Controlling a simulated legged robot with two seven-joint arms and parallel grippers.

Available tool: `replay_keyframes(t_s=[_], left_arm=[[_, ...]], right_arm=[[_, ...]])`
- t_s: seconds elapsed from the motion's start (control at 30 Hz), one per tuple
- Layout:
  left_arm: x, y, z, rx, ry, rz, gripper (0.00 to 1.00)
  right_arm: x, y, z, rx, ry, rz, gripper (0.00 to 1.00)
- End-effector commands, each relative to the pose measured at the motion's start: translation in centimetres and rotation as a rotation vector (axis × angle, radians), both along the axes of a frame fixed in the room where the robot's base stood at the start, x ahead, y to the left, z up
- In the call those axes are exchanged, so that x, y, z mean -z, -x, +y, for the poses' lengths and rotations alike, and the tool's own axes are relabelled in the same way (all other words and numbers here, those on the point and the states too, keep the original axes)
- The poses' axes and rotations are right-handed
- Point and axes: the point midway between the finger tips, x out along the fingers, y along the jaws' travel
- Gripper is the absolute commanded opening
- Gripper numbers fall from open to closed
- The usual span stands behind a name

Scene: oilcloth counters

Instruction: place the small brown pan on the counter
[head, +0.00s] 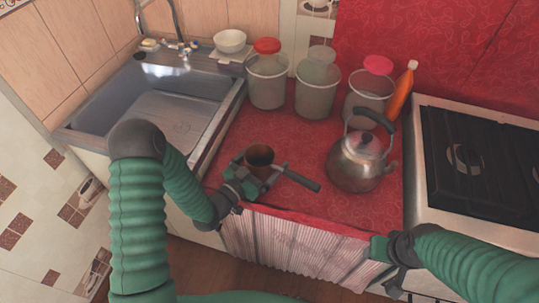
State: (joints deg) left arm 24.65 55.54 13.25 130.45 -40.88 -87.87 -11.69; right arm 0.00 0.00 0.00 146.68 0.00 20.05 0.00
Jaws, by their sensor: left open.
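The small brown pan (260,158) is on the red counter (308,203), near its front edge and left of the kettle. It looks upright, and a dark handle seems to stretch from it toward the lower right. My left gripper (258,180) is open right at the pan, its fingers in front of and beside it. They hide the pan's lower part, and I cannot tell whether they touch it. My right gripper (397,270) is low at the counter's front right corner, away from the pan. Its fingers are too dark and hidden to read.
A metal kettle (360,163) stands close to the right of the pan. Several jars, including a red-lidded one (267,82), and an orange bottle (401,92) line the back. A sink (165,110) is left, a stove (480,165) right. The counter's middle is clear.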

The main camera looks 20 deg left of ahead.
Motion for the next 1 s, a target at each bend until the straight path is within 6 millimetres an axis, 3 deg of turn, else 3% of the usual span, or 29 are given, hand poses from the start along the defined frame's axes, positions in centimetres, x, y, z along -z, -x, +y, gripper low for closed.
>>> replay_keyframes(t_s=[0.2,0.4,0.53,1.0], left_arm=[[0.1,5.1,2.4,-0.004,0.002,0.004,0.98],[0.2,8.7,4.0,-0.003,0.001,0.001,0.98],[0.2,9.5,4.3,0.000,0.002,0.001,0.98],[0.1,9.5,4.3,0.000,0.001,0.000,0.98]], right_arm=[[0.1,0.0,0.0,0.000,0.000,0.000,0.49],[0.2,0.0,0.0,0.000,0.000,0.000,0.49],[0.2,0.0,0.0,0.000,0.000,0.000,0.49],[0.2,0.0,0.0,0.000,0.000,0.000,0.49]])
